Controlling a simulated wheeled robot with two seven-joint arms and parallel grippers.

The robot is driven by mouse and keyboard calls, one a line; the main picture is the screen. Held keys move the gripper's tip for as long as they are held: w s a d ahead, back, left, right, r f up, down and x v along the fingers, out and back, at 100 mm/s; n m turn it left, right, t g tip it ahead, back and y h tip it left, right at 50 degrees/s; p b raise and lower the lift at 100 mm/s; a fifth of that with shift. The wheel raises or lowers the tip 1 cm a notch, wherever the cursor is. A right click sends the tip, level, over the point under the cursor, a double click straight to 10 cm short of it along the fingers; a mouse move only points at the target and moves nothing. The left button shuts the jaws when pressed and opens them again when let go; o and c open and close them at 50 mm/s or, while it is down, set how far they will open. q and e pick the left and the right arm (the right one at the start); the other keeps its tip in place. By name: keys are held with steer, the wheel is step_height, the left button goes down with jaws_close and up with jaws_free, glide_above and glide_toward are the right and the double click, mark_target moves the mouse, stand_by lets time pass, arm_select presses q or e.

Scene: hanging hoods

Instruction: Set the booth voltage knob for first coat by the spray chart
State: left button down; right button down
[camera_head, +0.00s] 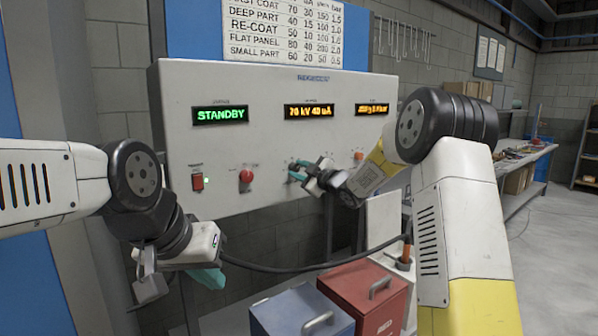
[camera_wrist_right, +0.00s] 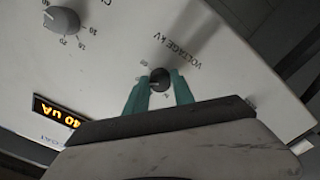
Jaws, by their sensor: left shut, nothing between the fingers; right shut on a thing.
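The grey control box (camera_head: 240,85) hangs on the wall with several knobs and displays. Its middle display (camera_head: 308,111) reads 70 kV 40 uA. The spray chart (camera_head: 283,30) is above the box, cut off at the top; its FIRST COAT row appears to begin with 70. My right gripper (camera_head: 296,172) is at the front of the box. In the right wrist view its teal fingers are shut on the dark voltage knob (camera_wrist_right: 159,80), labelled VOLTAGE kV; its pointer is hard to read. My left gripper (camera_head: 222,280) is shut and empty, low in front of the box.
Another knob (camera_wrist_right: 61,20) shows in the wrist view. Red (camera_head: 366,297) and blue-grey (camera_head: 300,312) containers stand below. A cable hangs beneath the box.

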steer(key=shift+n, duration=0.3)
steer(key=c, duration=1.1)
jaws_free()
steer(key=shift+o, duration=0.2)
steer(key=shift+s, duration=0.1)
steer(key=v, duration=0.7)
steer(key=shift+s+d, duration=0.25)
